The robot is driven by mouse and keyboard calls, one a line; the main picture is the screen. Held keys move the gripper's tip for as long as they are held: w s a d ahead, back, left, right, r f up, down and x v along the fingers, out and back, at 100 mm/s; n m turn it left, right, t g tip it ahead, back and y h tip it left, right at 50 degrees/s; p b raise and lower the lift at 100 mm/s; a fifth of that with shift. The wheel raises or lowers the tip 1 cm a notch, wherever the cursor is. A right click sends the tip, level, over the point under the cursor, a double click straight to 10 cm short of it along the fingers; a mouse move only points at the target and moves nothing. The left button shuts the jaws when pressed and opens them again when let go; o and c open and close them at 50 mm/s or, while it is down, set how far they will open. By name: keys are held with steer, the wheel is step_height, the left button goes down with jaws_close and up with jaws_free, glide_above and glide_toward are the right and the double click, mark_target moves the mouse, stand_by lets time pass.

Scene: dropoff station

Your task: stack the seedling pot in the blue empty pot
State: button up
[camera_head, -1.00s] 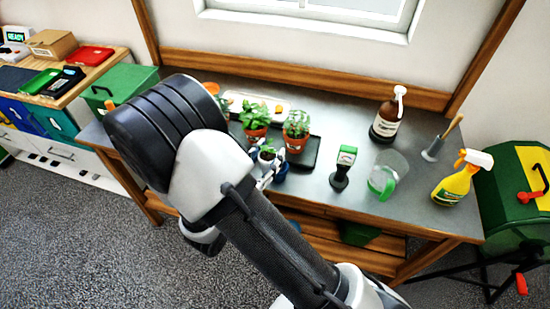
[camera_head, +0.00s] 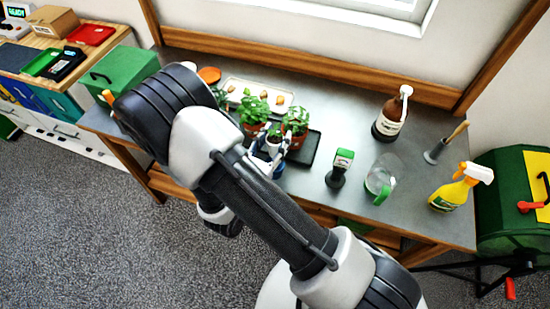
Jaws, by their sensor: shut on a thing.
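My gripper (camera_head: 272,151), largely hidden by my own arm, is over the workbench and shut on the seedling pot. Only the small green seedling (camera_head: 275,133) shows clearly between the fingers; its pot is mostly covered. The blue empty pot (camera_head: 279,172) shows just below and beside the gripper, partly hidden. I cannot tell whether the seedling pot touches the blue pot or is inside it.
Two leafy plants in terracotta pots (camera_head: 296,142) stand close behind the gripper, by a black tray (camera_head: 310,151). A green-topped tool (camera_head: 340,165), a clear jug (camera_head: 379,180), a brown bottle (camera_head: 389,122) and a yellow spray bottle (camera_head: 450,196) stand to the right.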

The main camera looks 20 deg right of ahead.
steer(key=shift+f+b, duration=0.95)
steer(key=shift+f, duration=2.85)
steer(key=shift+f, duration=0.1)
steer(key=shift+f+b, duration=0.55)
steer(key=o, duration=1.1)
steer(key=shift+r, duration=0.1)
